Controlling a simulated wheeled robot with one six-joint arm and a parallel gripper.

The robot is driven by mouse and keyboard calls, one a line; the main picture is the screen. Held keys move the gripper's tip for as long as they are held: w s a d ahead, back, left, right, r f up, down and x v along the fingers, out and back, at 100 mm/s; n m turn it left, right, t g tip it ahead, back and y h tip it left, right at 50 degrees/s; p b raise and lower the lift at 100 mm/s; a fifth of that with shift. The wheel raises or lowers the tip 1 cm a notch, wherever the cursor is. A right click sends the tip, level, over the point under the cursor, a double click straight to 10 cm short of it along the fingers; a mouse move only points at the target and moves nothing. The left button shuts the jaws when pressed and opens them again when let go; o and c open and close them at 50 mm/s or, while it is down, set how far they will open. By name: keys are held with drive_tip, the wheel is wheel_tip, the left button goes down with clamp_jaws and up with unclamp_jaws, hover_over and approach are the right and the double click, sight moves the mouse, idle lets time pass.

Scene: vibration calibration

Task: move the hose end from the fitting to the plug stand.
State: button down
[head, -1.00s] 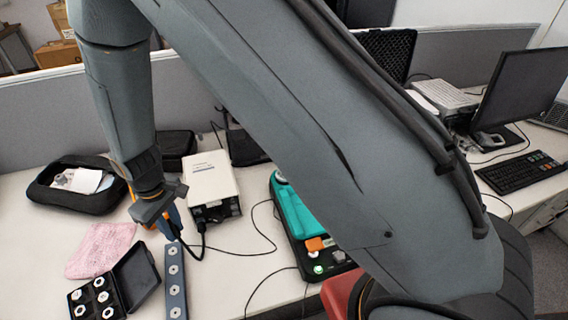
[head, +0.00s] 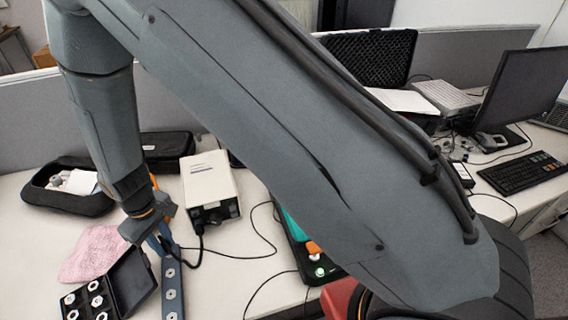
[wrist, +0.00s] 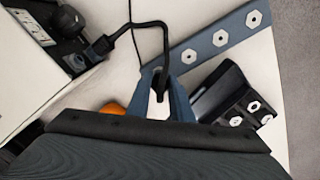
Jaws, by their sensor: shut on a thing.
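My gripper (head: 161,242) points down over the table in front of the white box (head: 209,182). Its blue-grey fingers also show in the wrist view (wrist: 164,78), shut on the end of a black hose (wrist: 135,27). The hose loops from there to a black connector (wrist: 103,46) at the front of the white box. The held tip is partly hidden between the fingers. A blue-grey strip with white hexagonal pieces (head: 173,284) lies just beside the fingers; it crosses the wrist view too (wrist: 204,48). I cannot tell which part is the plug stand.
An open black case with hexagonal pieces (head: 128,283) lies left of the strip, near a pink cloth (head: 92,253). A black pouch (head: 66,200) is at the back left.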

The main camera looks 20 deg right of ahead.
sight(164, 243)
drive_tip(key=shift+f+m, duration=0.3)
drive_tip(key=shift+f, duration=0.4)
idle(1.8)
drive_tip(key=c, duration=1.5)
unclamp_jaws()
drive_tip(key=shift+r+p, duration=1.5)
drive_tip(key=shift+r, duration=1.05)
